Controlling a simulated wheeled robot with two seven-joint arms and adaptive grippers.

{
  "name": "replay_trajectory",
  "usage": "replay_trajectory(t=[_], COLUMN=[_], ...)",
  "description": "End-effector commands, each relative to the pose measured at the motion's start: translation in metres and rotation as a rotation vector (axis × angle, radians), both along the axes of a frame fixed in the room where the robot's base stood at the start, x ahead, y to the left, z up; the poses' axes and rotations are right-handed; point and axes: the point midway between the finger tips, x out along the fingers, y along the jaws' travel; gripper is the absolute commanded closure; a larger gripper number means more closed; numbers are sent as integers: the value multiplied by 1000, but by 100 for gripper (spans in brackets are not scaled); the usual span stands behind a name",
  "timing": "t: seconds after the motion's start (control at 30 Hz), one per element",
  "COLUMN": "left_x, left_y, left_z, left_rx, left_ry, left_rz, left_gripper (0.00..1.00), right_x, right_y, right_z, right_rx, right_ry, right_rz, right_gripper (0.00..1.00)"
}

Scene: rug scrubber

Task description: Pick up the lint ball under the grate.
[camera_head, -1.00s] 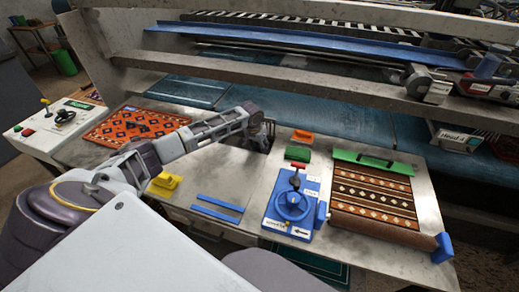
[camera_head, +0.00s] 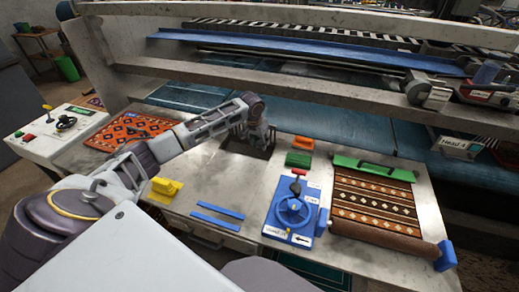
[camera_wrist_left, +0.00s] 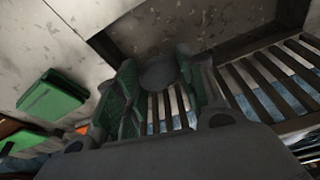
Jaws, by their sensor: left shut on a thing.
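My left gripper (camera_head: 258,141) is over the dark slatted opening (camera_head: 240,147) in the metal worktop. In the left wrist view its two green-padded fingers (camera_wrist_left: 160,95) are closed around a dark grey, round lint ball (camera_wrist_left: 158,75). The grate's slats (camera_wrist_left: 270,85) show below and to the right of the fingers, with blue between them. The lint ball is hidden in the head view. I cannot tell how far the ball is above the slats. My right gripper is in neither view.
A brown patterned rug (camera_head: 375,205) lies farther right. A yellow block (camera_head: 165,189) and blue strips (camera_head: 217,212) lie in front. A rail (camera_head: 300,85) runs behind.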

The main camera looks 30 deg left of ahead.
Motion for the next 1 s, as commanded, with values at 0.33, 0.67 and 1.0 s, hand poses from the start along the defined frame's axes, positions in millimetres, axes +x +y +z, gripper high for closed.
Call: replay_trajectory(t=[0.33, 0.67, 1.0], left_x=[1, 0, 0], left_y=[0, 0, 0], left_z=[71, 109, 115], left_rx=[0, 0, 0], left_ry=[-4, -1, 0], left_rz=[0, 1, 0], left_gripper=[72, 72, 72], right_x=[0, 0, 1], right_y=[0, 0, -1], right_z=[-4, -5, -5], right_rx=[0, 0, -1], right_ry=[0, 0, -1], right_rz=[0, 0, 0], right_gripper=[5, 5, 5])
